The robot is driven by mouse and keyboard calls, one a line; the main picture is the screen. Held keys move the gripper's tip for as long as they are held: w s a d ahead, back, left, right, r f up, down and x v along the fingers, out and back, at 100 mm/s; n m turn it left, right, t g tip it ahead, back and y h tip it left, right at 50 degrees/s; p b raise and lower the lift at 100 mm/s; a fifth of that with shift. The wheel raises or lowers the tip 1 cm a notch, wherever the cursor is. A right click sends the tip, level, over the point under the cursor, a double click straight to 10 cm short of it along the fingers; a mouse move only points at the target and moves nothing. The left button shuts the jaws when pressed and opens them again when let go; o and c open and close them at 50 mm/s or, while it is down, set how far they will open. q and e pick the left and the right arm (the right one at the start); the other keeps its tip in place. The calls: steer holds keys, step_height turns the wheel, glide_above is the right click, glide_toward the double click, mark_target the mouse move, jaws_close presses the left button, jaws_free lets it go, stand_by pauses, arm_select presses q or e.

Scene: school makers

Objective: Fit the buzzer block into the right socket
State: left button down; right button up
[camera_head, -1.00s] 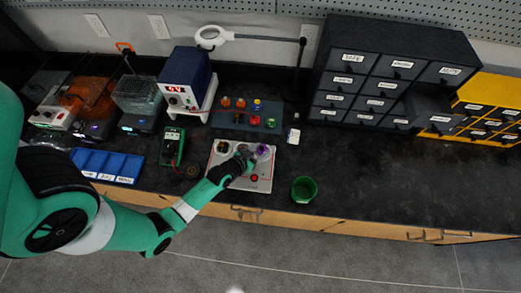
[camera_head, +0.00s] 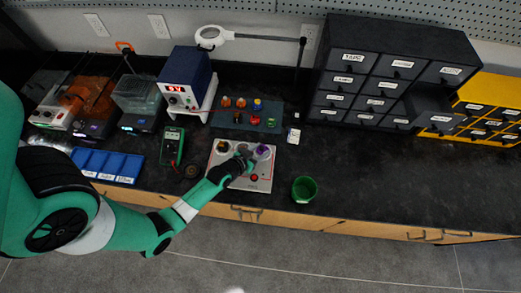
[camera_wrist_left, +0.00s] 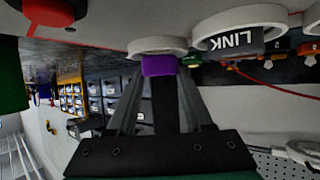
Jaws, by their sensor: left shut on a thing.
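My left gripper (camera_head: 245,158) is over the white board (camera_head: 225,180) and shut on the purple block (camera_head: 262,149). In the left wrist view the purple block (camera_wrist_left: 158,65) sits between the fingertips, at the mouth of a white ring socket (camera_wrist_left: 158,46). I take it to be the buzzer block; no label on it is readable. I cannot tell how deep it is in the ring. Beside it, a dark block marked LINK (camera_wrist_left: 238,41) is in another white ring. My right gripper is not in view.
A red button (camera_head: 254,178) is on the board's front part. A green cup (camera_head: 304,189) stands to the right. A multimeter (camera_head: 172,146) and blue tray (camera_head: 105,164) are to the left. A mat with small coloured parts (camera_head: 238,117) lies behind.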

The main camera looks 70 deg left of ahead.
arm_select(q)
steer(key=shift+f+b, duration=0.4)
steer(key=shift+f, duration=0.1)
steer(key=c, duration=0.6)
jaws_free()
steer(key=shift+p+v, duration=0.7)
steer(key=shift+v, duration=0.25)
steer(key=shift+p+v, duration=1)
steer(key=shift+v, duration=1)
steer(key=shift+p+v, duration=0.35)
steer(key=shift+v, duration=2.2)
